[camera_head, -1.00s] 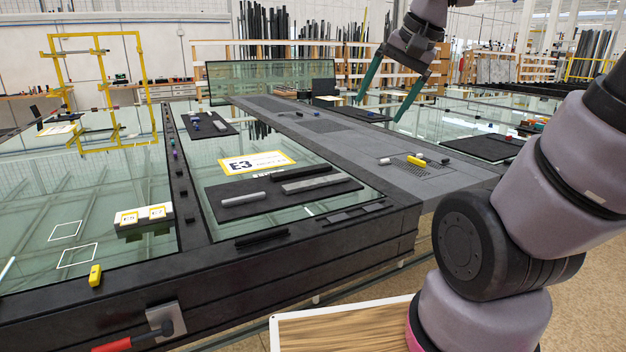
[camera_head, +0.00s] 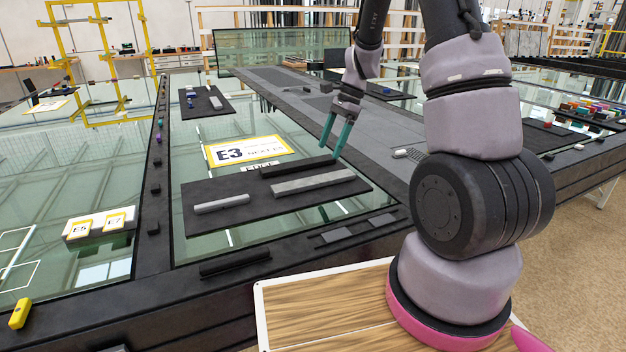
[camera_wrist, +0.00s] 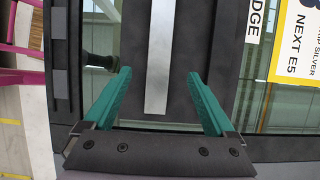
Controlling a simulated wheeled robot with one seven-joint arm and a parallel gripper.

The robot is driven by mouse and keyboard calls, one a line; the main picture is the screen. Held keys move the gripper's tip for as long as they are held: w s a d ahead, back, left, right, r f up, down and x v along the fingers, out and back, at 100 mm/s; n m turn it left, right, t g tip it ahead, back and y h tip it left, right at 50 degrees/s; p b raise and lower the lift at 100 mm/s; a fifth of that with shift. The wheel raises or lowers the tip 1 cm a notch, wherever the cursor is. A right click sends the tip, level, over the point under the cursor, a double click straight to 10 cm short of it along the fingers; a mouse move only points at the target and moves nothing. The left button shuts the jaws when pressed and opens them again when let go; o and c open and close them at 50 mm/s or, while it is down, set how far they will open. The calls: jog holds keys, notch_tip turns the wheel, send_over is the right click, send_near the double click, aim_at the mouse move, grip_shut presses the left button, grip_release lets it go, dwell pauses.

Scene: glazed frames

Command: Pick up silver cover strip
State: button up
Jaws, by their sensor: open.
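The silver cover strip (camera_head: 313,182) is a long, flat grey bar lying on a dark mat (camera_head: 250,208) on the glass-topped table. In the wrist view the strip (camera_wrist: 159,50) runs up the middle of the picture, on the line between my two teal fingers. My gripper (camera_head: 328,155) is open and empty, pointing down near the strip's right end in the head view. The gripper (camera_wrist: 159,74) also shows in the wrist view, one finger to each side of the strip. The height left between fingertips and strip is hard to judge.
A black bar (camera_head: 292,168) lies just behind the strip, and a shorter pale bar (camera_head: 222,204) lies to its left on the mat. An E3 sign (camera_head: 248,151) lies behind the mat. The black table frame (camera_head: 300,245) runs along the front.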

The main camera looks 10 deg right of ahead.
aim_at(318, 179)
jog(key=x, duration=0.9)
jog(key=shift+s+f, duration=0.1)
jog(key=shift+f, duration=0.25)
jog(key=shift+f, duration=0.2)
grip_shut()
notch_tip(318, 179, up, 10)
jog(key=shift+r, duration=0.25)
jog(key=c, duration=0.6)
grip_release()
jog(key=shift+c, duration=0.2)
grip_shut()
jog(key=shift+d, duration=0.1)
